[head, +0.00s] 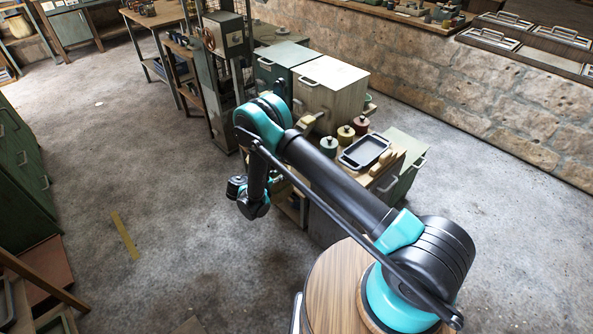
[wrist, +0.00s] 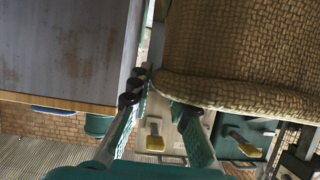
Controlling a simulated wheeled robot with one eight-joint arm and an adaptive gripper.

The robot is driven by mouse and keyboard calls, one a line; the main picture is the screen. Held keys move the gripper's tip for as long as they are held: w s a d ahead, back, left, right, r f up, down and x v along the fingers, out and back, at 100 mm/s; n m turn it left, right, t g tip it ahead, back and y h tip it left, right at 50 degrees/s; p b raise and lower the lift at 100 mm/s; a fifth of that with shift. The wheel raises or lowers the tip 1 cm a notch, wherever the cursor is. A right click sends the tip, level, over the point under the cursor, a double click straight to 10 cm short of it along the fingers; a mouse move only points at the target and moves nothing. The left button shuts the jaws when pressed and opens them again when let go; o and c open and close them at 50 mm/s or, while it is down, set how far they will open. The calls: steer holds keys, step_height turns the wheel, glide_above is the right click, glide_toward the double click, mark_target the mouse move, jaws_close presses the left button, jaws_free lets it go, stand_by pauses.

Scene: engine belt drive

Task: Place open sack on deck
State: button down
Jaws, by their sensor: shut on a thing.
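The sack (wrist: 235,50) is a brown woven body with a thick rolled rim, filling the upper right of the wrist view. My gripper (wrist: 158,100) reaches up from the bottom of that view, its two green-and-grey fingers spread around a gap. It is shut on the sack near the rim's left end; the exact contact is hard to see. A worn grey panel (wrist: 60,45) with a wood edge lies left of the fingers; I cannot tell whether it is the deck. In the head view my arm bends down at the middle; fingers and sack cannot be made out there.
Cabinets (head: 330,88) stand behind my arm. A bench beside them holds a dark tray (head: 364,151) and several small pots. A machine frame (head: 226,80) stands left of the cabinets. Open concrete floor (head: 130,170) lies to the left, with a yellow strip (head: 125,236) on it.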

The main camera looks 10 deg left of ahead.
steer(key=r+x, duration=0.1)
steer(key=x, duration=0.8)
steer(key=w+r+x, duration=0.1)
steer(key=r+x, duration=0.1)
steer(key=x, duration=0.7)
steer(key=shift+w+d, duration=0.5)
steer(key=shift+w, duration=0.05)
steer(key=c, duration=1.4)
jaws_free()
steer(key=shift+r, duration=0.2)
steer(key=v, duration=1.2)
